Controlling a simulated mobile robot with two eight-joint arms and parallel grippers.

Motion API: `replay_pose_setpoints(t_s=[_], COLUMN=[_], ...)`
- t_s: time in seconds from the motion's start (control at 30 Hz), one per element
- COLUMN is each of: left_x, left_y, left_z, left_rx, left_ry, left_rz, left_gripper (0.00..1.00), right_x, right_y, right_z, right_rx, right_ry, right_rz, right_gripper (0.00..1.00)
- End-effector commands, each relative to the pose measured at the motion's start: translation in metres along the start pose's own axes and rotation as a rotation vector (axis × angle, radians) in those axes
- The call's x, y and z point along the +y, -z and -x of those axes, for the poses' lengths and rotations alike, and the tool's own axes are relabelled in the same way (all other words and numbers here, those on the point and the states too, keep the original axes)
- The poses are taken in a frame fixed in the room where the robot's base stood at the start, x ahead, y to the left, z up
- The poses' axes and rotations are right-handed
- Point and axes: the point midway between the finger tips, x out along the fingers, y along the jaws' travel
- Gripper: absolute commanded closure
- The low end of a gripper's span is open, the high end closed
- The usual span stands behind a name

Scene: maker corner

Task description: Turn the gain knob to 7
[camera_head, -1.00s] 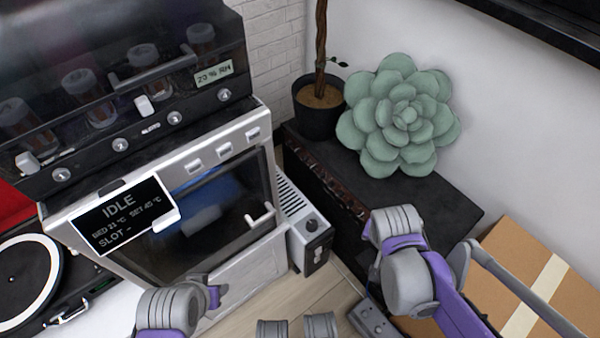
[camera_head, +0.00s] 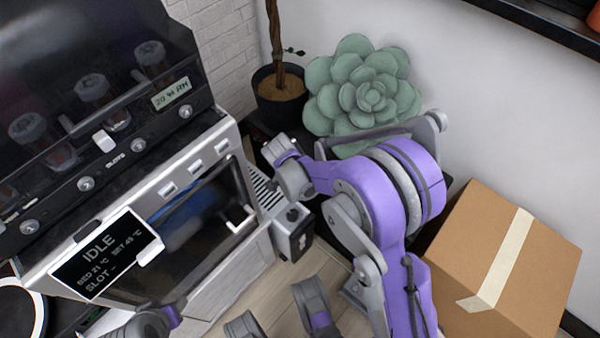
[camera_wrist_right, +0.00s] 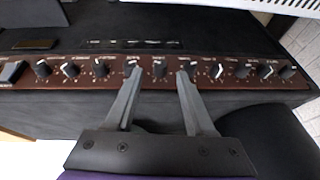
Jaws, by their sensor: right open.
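A black amplifier (camera_wrist_right: 235,35) with a reddish-brown control panel fills the right wrist view. Several black knobs with white pointer marks stand in a row along the panel. Their labels are too small to read, so I cannot tell which is the gain knob. My right gripper (camera_wrist_right: 159,73) is open, its two fingers apart over the panel. One knob (camera_wrist_right: 158,70) shows between the fingertips; I cannot tell whether they touch it. Other knobs stand close beside each fingertip. In the head view my right arm hides most of the amplifier.
A green succulent (camera_head: 362,88) and a potted plant (camera_head: 281,95) stand behind my right arm. A machine with an IDLE screen (camera_head: 105,255) is on the left. A grey-black box (camera_head: 294,232) stands beside it. A cardboard box (camera_head: 503,262) lies right.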

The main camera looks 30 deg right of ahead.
Motion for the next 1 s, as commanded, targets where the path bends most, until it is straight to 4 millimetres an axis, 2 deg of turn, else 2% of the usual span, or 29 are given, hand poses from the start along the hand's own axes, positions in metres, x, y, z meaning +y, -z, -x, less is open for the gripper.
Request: replay_pose_setpoints(t_s=[0.03,0.2,0.53,0.83,1.0], left_x=[0.000,0.000,0.000,0.000,0.000], left_y=[-0.001,-0.002,-0.002,-0.002,-0.002], left_z=[-0.004,-0.009,-0.009,-0.009,-0.009], left_rx=[-0.001,-0.003,-0.003,-0.003,-0.003], left_ry=[0.000,0.000,0.000,0.000,0.000], left_rz=[0.000,0.000,0.000,0.000,0.000], left_gripper=[0.50,0.50,0.50,0.50,0.50], right_x=[0.000,0.000,0.000,0.000,0.000], right_y=[-0.001,0.000,0.000,0.000,0.000], right_z=[-0.010,-0.025,-0.029,-0.028,-0.028], right_rx=[0.000,0.000,-0.001,-0.001,-0.001], right_ry=[0.000,0.000,0.001,0.001,0.001], right_rz=[-0.001,0.001,0.001,0.001,0.001], right_gripper=[0.46,0.46,0.46,1.00,1.00])
